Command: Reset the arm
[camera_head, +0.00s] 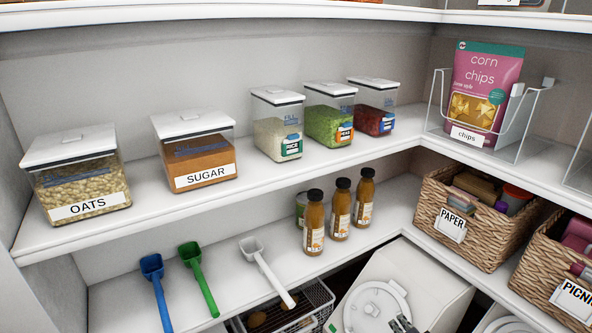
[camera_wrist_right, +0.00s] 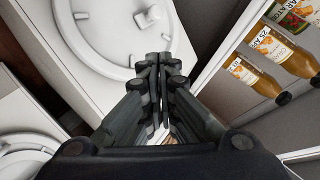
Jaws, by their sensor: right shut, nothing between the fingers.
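My right gripper (camera_wrist_right: 157,60) is shut and empty in the right wrist view, its dark fingers pressed together. My left gripper is in neither view.
The upper shelf holds oats (camera_head: 83,190), sugar (camera_head: 197,165) and several clear containers. The lower shelf holds blue (camera_head: 152,264), green (camera_head: 190,252) and white scoops (camera_head: 252,246), and sauce bottles (camera_head: 340,212). Baskets (camera_head: 455,232) stand at right.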

